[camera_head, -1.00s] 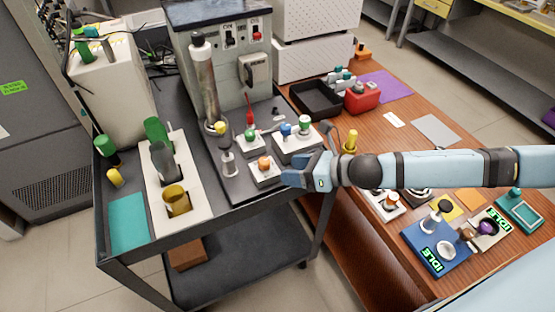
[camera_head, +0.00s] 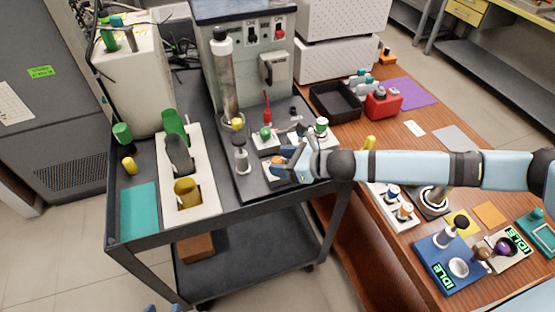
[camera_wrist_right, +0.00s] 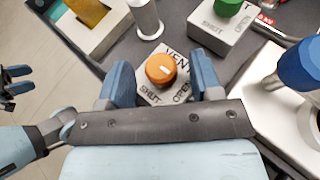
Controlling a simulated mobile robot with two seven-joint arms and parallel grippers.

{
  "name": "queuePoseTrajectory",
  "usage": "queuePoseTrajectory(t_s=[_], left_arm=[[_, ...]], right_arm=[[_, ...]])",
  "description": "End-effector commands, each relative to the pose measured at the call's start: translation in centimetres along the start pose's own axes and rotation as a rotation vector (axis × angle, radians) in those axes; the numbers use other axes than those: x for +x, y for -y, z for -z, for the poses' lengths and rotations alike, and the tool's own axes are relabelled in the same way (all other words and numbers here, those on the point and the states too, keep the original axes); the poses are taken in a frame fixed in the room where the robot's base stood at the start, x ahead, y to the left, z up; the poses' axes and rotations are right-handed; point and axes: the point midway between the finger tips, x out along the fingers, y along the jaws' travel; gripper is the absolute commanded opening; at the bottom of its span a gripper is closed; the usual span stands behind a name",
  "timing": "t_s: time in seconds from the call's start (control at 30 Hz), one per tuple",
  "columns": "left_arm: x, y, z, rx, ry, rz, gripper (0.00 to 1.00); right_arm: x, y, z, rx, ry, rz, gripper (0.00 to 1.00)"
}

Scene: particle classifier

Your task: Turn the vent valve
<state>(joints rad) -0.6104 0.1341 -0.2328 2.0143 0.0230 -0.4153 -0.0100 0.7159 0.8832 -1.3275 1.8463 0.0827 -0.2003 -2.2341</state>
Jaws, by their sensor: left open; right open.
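The vent valve is an orange knob (camera_wrist_right: 161,70) on a small white block marked VENT, SHUT and OPEN. A white mark shows on its top. In the head view the knob (camera_head: 277,161) is partly hidden by my right gripper (camera_head: 287,160). In the right wrist view my right gripper (camera_wrist_right: 161,76) is open, one finger on each side of the knob, with a visible gap on both sides. I cannot tell how far down the fingers reach. My left gripper (camera_wrist_right: 17,84) is open and empty at the left edge of the right wrist view, over the floor.
A green knob (camera_wrist_right: 228,6) on a SHUT/OPEN block and a blue-topped part (camera_wrist_right: 300,64) stand close by on the right. A glass column (camera_head: 226,85) rises behind.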

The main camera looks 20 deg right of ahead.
Motion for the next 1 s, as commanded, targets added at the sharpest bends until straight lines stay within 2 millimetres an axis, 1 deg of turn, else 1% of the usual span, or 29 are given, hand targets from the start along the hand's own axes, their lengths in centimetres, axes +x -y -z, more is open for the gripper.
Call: queuePoseTrajectory(t_s=[0.03, 0.1, 0.2, 0.47, 0.5, 0.57, 0.6, 0.7, 1.0], left_arm=[[0.0, 0.0, 0.0, 0.0, 0.0, 0.0, 0.53], [0.0, -0.1, 0.0, -0.001, 0.0, -0.001, 0.53], [0.0, -0.1, 0.0, -0.001, 0.0, -0.002, 0.53], [0.0, -0.2, 0.0, -0.002, 0.0, -0.002, 0.53], [0.0, -0.2, 0.0, -0.002, 0.0, -0.002, 0.53], [0.0, -0.2, 0.0, -0.002, 0.0, -0.002, 0.53], [0.0, -0.2, 0.0, -0.002, 0.0, -0.002, 0.53], [0.0, -0.2, 0.0, -0.002, 0.0, -0.002, 0.53], [0.0, -0.2, 0.0, -0.002, 0.0, -0.002, 0.53]], right_arm=[[0.6, 0.0, 0.0, -0.001, 0.001, 0.0, 0.59], [1.2, 0.0, 0.0, -0.001, 0.001, 0.0, 0.59], [1.6, 0.0, 0.0, 0.0, 0.0, 0.0, 0.59], [1.7, 0.0, 0.0, 0.0, 0.0, 0.0, 0.59], [1.7, 0.0, 0.0, 0.0, 0.0, 0.0, 0.54], [1.7, 0.0, 0.0, 0.0, 0.0, 0.0, 0.41], [1.7, 0.0, 0.0, 0.0, 0.0, 0.0, 0.31], [1.7, 0.0, 0.0, 0.0, 0.0, 0.0, 0.1], [1.7, -0.1, 0.1, 0.011, -0.001, 0.023, 0.1]])
